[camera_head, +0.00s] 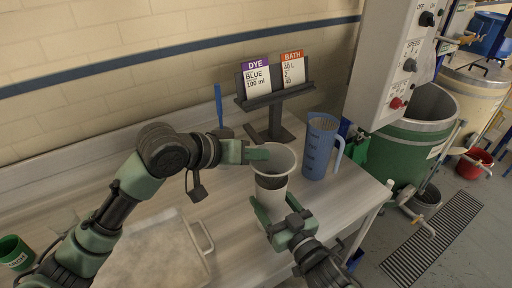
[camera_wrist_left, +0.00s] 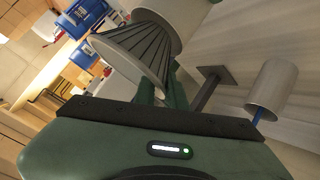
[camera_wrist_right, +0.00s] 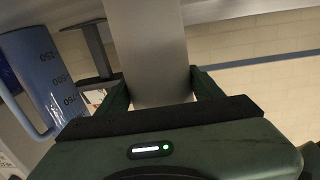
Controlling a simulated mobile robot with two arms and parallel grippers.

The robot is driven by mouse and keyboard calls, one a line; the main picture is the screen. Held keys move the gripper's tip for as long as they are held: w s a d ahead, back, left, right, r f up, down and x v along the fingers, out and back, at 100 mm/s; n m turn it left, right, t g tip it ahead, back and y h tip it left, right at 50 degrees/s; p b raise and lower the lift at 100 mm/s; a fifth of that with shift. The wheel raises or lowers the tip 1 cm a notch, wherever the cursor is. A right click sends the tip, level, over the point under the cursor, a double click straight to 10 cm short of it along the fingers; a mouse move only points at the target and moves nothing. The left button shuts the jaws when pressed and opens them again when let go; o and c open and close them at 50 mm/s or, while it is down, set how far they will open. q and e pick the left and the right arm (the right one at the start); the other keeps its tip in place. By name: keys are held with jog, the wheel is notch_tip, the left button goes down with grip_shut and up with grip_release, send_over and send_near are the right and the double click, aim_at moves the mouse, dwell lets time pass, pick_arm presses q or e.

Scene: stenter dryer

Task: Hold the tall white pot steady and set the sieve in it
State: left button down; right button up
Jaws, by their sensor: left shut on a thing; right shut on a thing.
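The tall white pot (camera_head: 271,202) stands upright near the table's right end. My right gripper (camera_head: 281,214) is shut on its side; the pot's pale wall (camera_wrist_right: 148,50) fills the space between the fingers in the right wrist view. The grey cone-shaped sieve (camera_head: 284,164) is above the pot, wide rim up. My left gripper (camera_head: 262,154) is shut on the sieve near its rim. In the left wrist view the ribbed sieve (camera_wrist_left: 140,48) narrows toward the pot (camera_wrist_left: 172,14). Its lower end is at the pot's mouth; how deep it sits I cannot tell.
A blue measuring jug (camera_head: 319,148) stands right of the pot. Behind are a card stand (camera_head: 272,98) and a small cup with a blue stick (camera_head: 219,104). A pale tray (camera_head: 160,254) lies front left, with a green cup (camera_head: 14,254) further left. The table ends just right.

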pick_arm(q)
jog(key=shift+f, duration=0.55)
jog(key=shift+f, duration=0.2)
jog(key=shift+f, duration=0.5)
jog(key=shift+f, duration=0.1)
jog(key=c, duration=1.4)
grip_release()
jog(key=v, duration=1.2)
